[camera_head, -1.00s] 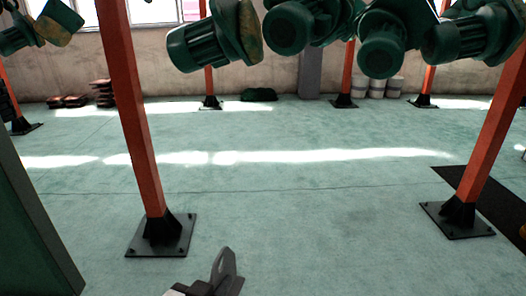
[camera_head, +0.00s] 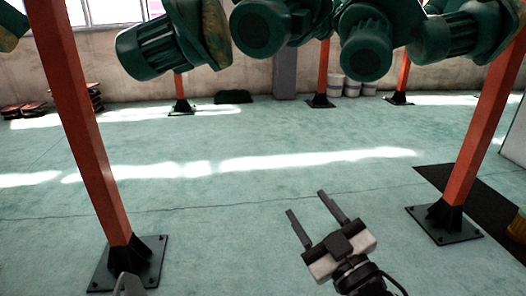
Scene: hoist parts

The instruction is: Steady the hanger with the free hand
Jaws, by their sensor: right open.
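Several green motor-like hoist parts hang across the top of the head view, such as one at the left (camera_head: 150,50), one in the middle (camera_head: 262,30) and one right of it (camera_head: 366,50). Their upper ends are cut off, and I cannot tell which piece is the hanger. My right gripper (camera_head: 306,203) is at the bottom centre, well below these parts in the picture. Its two dark fingers are apart with nothing between them. A grey tip at the bottom left edge (camera_head: 128,284) looks like part of my left gripper; its jaws are hidden.
Orange posts stand on black base plates at the left (camera_head: 85,130) and right (camera_head: 480,130). A dark strip (camera_head: 445,180) lies on the floor at the right. Pale drums (camera_head: 352,88) stand by the back wall. The green floor between the posts is clear.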

